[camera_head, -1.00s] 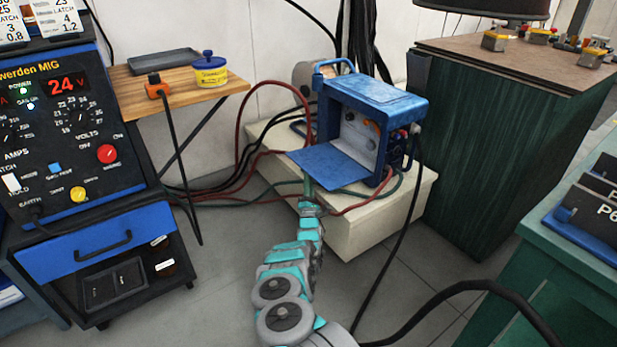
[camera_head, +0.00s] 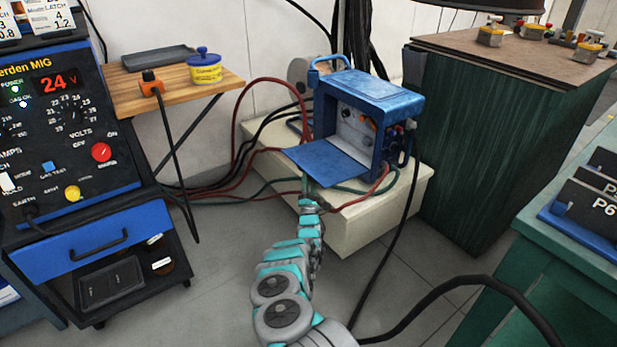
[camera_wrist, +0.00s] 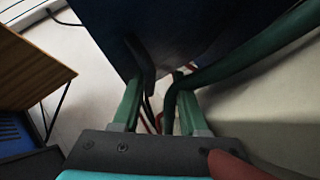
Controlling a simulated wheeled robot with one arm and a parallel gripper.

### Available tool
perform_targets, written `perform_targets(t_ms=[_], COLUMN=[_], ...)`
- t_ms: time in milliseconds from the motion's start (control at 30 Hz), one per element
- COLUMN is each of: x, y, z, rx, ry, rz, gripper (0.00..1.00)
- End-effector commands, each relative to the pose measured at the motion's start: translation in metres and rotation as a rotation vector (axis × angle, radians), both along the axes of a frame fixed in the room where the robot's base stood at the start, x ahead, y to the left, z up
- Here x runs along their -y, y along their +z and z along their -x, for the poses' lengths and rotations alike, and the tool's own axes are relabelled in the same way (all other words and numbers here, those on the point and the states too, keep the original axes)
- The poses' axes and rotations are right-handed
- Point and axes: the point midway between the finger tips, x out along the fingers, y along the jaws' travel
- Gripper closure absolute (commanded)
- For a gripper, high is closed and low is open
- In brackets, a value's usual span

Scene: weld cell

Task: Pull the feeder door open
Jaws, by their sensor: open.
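The wire feeder (camera_head: 372,95) is a blue box with a handle on top, on a low cream plinth. Its blue door (camera_head: 327,163) stands swung wide out to the left front, and the pale inside with knobs shows. My gripper (camera_head: 305,184) is at the door's lower edge, with its tips partly hidden by the door in the head view. In the wrist view, the two green fingers of my gripper (camera_wrist: 158,85) are apart, and the dark blue door (camera_wrist: 190,35) covers the top middle. I cannot tell whether a finger touches the door.
Red, black and green cables (camera_head: 225,175) run over the plinth (camera_head: 350,235) and close to my gripper. A blue welder cart (camera_head: 90,235) stands left, beside a wooden shelf (camera_head: 130,102). A green cabinet (camera_head: 475,150) and teal bench (camera_head: 540,255) stand right. Grey floor (camera_head: 215,290) is clear left of my arm.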

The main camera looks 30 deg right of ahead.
Motion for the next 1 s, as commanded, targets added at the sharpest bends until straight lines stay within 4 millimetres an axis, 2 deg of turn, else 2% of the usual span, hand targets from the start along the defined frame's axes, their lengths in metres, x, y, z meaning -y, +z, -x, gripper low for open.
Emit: perform_targets(t_ms=[467, 667, 867, 1000], x=[-0.007, -0.016, -0.027, -0.032], y=[-0.004, -0.018, -0.036, -0.041], z=[0.003, 0.020, 0.046, 0.056], rx=[0.000, -0.006, -0.007, -0.001], ry=[0.007, 0.006, 0.002, 0.001], rz=[0.001, -0.003, -0.002, 0.000], gripper=[0.56, 0.56, 0.56, 0.56])
